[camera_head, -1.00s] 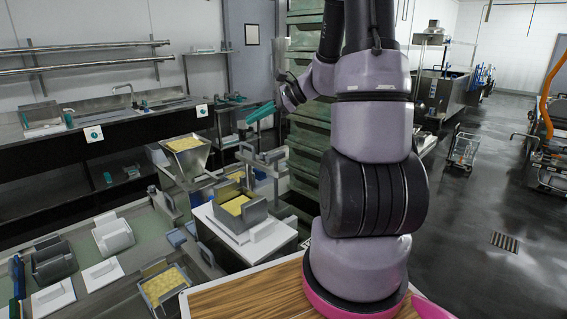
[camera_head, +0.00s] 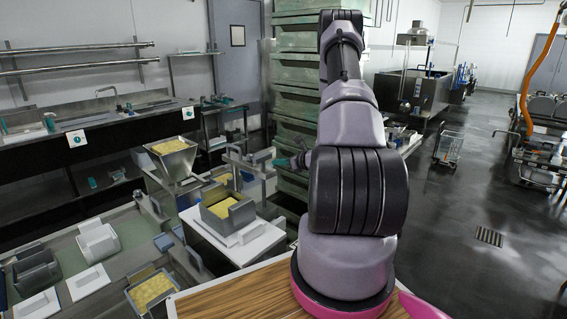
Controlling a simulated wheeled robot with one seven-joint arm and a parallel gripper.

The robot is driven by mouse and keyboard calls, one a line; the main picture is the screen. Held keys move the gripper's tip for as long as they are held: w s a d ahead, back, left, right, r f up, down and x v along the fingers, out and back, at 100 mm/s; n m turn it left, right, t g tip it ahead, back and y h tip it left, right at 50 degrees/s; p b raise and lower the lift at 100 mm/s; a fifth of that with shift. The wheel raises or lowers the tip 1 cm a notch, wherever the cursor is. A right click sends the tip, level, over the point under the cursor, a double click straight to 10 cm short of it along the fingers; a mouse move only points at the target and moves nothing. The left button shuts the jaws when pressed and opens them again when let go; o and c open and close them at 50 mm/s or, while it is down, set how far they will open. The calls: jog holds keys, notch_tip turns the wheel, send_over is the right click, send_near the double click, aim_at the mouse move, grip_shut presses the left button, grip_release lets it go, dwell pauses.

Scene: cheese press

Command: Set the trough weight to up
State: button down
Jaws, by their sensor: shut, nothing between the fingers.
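A metal trough (camera_head: 212,213) of yellow curd sits on a white-topped stand at the centre left. A grey post with a beam (camera_head: 246,163) stands just behind it, at the right; I cannot tell for sure which part is the trough weight, or whether it is up or down. My gripper (camera_head: 281,163) shows as small teal fingers left of my arm, partly hidden by it. It is shut and empty, and appears to the right of the post and beam; the depth between them is unclear.
A hopper of curd (camera_head: 174,158) stands behind the trough. Green stacked crates (camera_head: 297,95) rise behind my arm. White molds (camera_head: 98,242) and another curd tray (camera_head: 153,291) lie at the lower left. The dark floor at the right has open room.

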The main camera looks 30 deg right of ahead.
aim_at(271, 168)
jog(key=x, duration=0.5)
jog(key=shift+s, duration=0.1)
jog(key=shift+r, duration=0.1)
